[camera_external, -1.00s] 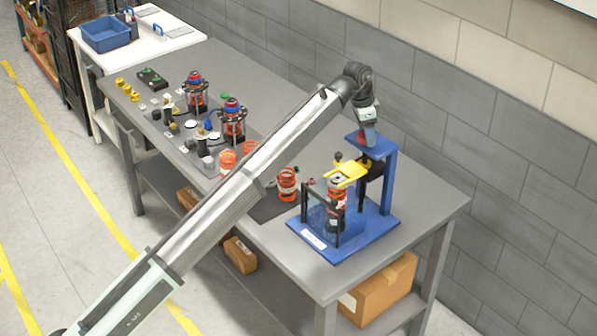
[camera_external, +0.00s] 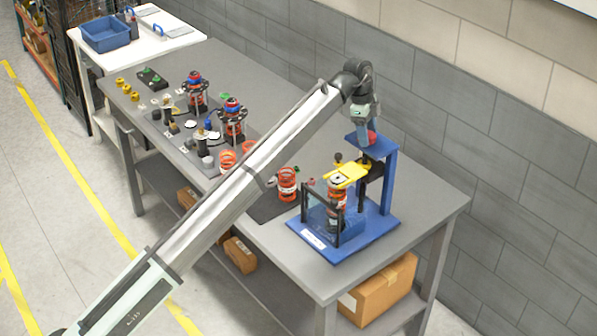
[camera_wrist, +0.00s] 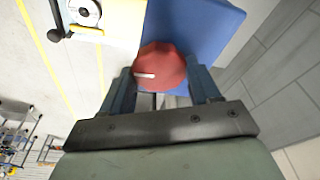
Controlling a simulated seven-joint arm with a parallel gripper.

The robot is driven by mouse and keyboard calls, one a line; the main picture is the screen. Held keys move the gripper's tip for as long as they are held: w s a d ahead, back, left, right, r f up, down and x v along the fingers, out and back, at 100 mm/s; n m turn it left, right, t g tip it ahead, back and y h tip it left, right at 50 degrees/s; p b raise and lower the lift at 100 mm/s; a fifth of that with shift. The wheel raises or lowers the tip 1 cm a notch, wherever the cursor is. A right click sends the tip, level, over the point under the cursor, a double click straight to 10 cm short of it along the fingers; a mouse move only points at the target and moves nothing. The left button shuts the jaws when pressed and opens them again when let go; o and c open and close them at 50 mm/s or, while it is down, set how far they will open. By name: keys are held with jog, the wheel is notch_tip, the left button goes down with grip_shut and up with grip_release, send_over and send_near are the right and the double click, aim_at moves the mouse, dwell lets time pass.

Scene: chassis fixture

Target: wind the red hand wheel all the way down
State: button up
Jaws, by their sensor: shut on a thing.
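The red hand wheel (camera_wrist: 160,66) sits on the blue top plate (camera_wrist: 208,28) of the press, with a white mark on its left side in the wrist view. My gripper (camera_wrist: 162,78) is shut on the wheel, one finger at each side. In the outside view the wheel (camera_external: 372,137) shows as a small red patch under my gripper (camera_external: 369,133). The blue press frame (camera_external: 390,178) stands on a blue base. Its yellow plate (camera_external: 347,174) is above an orange spring (camera_external: 337,196) behind a clear guard (camera_external: 320,215).
Another orange spring (camera_external: 287,184) stands left of the press on a dark mat. Several assemblies and small parts are further back on the grey table (camera_external: 290,240). A grey brick wall (camera_external: 440,120) is close behind the press. A black-knobbed lever (camera_wrist: 54,34) sits by the yellow plate.

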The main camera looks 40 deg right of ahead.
jog(key=m, duration=0.4)
jog(key=shift+y, duration=0.4)
jog(key=m, duration=0.4)
jog(key=shift+y, duration=0.4)
jog(key=o, duration=1)
